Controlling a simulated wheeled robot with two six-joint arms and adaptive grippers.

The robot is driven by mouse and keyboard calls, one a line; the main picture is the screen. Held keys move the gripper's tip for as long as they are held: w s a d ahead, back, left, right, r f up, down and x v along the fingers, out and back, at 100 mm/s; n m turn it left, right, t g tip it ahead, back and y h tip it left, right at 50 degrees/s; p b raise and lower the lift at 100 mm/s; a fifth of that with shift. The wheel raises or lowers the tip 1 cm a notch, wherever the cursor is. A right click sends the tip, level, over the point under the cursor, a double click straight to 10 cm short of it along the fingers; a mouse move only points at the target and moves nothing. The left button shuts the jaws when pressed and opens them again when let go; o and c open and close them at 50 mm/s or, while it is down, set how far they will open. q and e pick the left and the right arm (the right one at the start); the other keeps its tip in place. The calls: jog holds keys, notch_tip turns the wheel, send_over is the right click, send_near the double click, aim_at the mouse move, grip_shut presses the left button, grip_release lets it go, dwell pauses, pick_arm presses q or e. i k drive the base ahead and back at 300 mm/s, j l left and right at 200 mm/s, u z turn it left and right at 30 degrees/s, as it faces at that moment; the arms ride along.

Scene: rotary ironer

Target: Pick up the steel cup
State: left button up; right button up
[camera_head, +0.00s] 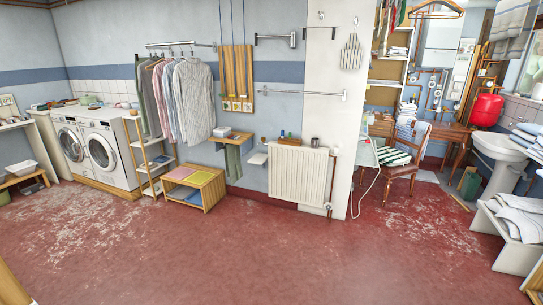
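A small grey cylindrical object (315,142) stands at the right end of the top of the white radiator (298,178). It looks like the steel cup, but it is too small to be sure. It appears upright, with nothing touching it from above. Several small dark and green items (287,138) stand to its left on a wooden shelf (290,143) over the radiator. Neither of my grippers shows in the head view.
Red floor (270,255) is open ahead. A low wooden bench (205,190) stands left of the radiator, near washing machines (100,152). A chair (408,160), a cable (372,190) and a white sink (497,150) are on the right. Folded towels (520,215) lie nearer.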

aim_at(314, 141)
jog(key=i+j, duration=0.1)
jog(key=i, duration=3.2)
jog(key=i+l+z, duration=0.05)
jog(key=l, duration=0.05)
